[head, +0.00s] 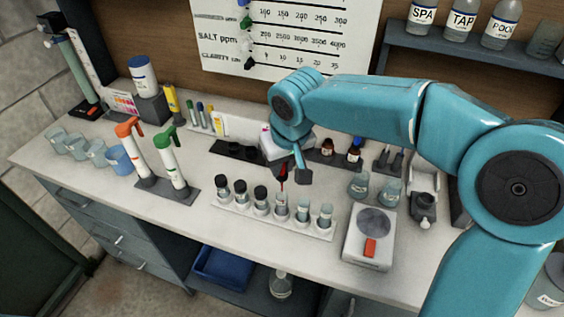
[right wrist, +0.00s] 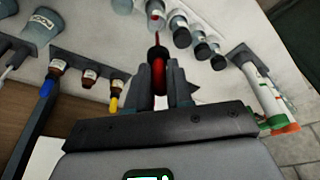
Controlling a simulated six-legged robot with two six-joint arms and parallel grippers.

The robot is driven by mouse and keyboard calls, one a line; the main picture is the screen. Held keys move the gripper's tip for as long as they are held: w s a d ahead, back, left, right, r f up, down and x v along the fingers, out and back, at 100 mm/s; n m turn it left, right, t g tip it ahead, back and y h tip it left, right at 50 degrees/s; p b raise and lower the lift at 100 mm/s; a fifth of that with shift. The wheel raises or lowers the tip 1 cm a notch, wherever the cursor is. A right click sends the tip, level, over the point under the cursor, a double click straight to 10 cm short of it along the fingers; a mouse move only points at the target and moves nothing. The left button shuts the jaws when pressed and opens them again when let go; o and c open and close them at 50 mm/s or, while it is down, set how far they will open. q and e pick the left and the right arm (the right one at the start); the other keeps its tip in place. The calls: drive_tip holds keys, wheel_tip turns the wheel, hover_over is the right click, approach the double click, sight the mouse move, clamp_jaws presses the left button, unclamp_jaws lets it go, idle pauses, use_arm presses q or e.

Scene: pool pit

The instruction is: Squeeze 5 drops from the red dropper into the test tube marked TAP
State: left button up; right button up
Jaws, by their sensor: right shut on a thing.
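My right gripper (head: 290,176) is shut on the red dropper (head: 283,174), which it holds over the white test tube rack (head: 240,219). In the right wrist view the red dropper (right wrist: 159,72) stands between the two fingers (right wrist: 159,90), its thin tip pointing towards a tube (right wrist: 155,8) at the top edge. In the head view the tip is just above an open tube (head: 281,204). Two more open tubes, a middle one (head: 303,209) and an end one (head: 325,214), stand to its right; black-capped tubes (head: 240,192) stand left. I cannot read the tube labels. My left gripper is out of view.
A scale (head: 369,250) stands right of the rack, with beakers (head: 361,186) behind it. Orange (head: 130,146) and green (head: 170,160) handled instruments stand left. Dropper bottles (head: 328,146) stand behind.

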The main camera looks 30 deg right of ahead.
drive_tip(key=shift+r+p, duration=1.9)
drive_tip(key=shift+r, duration=0.6)
